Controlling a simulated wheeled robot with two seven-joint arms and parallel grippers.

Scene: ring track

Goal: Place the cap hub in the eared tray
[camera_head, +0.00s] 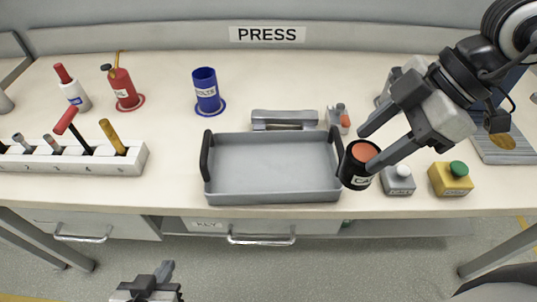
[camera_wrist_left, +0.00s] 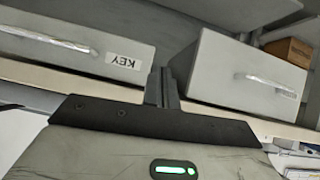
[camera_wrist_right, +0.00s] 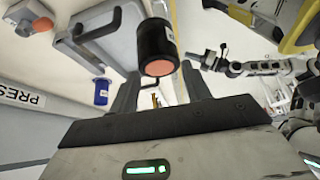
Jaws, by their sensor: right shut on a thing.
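The cap hub (camera_head: 356,180), a black cylinder with a salmon-orange end and a white label, is held between the fingers of my right gripper (camera_head: 366,150). It also shows in the right wrist view (camera_wrist_right: 156,40). In the head view it appears just right of the eared tray's right handle; its height above the table is hard to tell. The eared tray (camera_head: 272,197) is grey, shallow and empty, with a black handle at each end. My left gripper (camera_head: 165,271) is shut and empty, low in front of the table; its closed fingers show in the left wrist view (camera_wrist_left: 163,88).
A grey button box (camera_head: 398,188) and a yellow box with a green button (camera_head: 450,187) stand right of the hub. A grey bar (camera_head: 284,119) lies behind the tray. A blue cup (camera_head: 207,97), bottles and a tool rack (camera_head: 138,156) stand left. Drawers (camera_head: 208,226) are below.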

